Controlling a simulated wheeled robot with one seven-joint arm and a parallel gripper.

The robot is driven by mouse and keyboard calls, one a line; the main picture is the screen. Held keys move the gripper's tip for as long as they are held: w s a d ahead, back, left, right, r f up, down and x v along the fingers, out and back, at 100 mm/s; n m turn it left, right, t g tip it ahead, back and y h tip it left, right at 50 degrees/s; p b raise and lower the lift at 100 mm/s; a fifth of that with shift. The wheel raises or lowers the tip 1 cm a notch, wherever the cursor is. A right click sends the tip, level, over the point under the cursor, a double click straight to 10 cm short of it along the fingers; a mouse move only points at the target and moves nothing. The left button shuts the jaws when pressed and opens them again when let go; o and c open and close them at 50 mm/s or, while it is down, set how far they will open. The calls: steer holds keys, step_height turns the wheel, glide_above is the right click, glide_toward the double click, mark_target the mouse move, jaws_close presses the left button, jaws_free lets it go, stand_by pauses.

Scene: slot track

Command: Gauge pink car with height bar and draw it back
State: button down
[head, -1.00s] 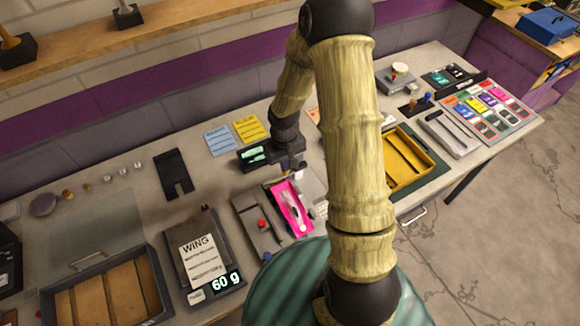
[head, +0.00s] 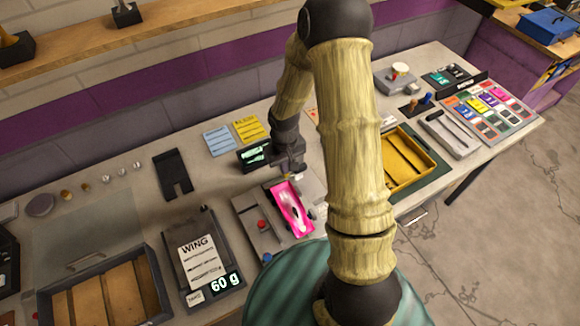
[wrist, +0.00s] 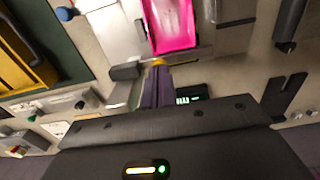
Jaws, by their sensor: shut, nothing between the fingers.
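The pink car (head: 290,208) lies lengthwise beside a grey fixture (head: 247,222) with a red knob and a blue knob. The car has a pale strip along its top and dark spots at its sides. My gripper (head: 289,176) is at the car's far end, pointing down. In the wrist view, the pink car (wrist: 172,26) is just beyond the fingertips of my gripper (wrist: 158,66), which are together with nothing between them. A yellow bit shows at the tips; whether they touch the car is unclear. I cannot make out the height bar for certain.
A dark device with a lit green display (head: 255,154) stands left of my gripper. A yellow tray (head: 410,160) is at the right, partly behind my arm.

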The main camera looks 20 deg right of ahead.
steer(key=shift+f+b, duration=0.65)
steer(key=shift+f, duration=0.15)
stand_by(0.5)
stand_by(0.9)
steer(key=shift+r+p, duration=3.3)
steer(key=shift+r, duration=0.7)
steer(key=shift+s+r, duration=0.1)
steer(key=shift+r, duration=0.15)
steer(key=s+r+m+t+b, duration=0.2)
steer(key=s+r+b, duration=0.4)
steer(key=s+r, duration=0.3)
steer(key=s, duration=0.3)
steer(key=shift+r+t, duration=0.3)
steer(key=shift+r, duration=0.05)
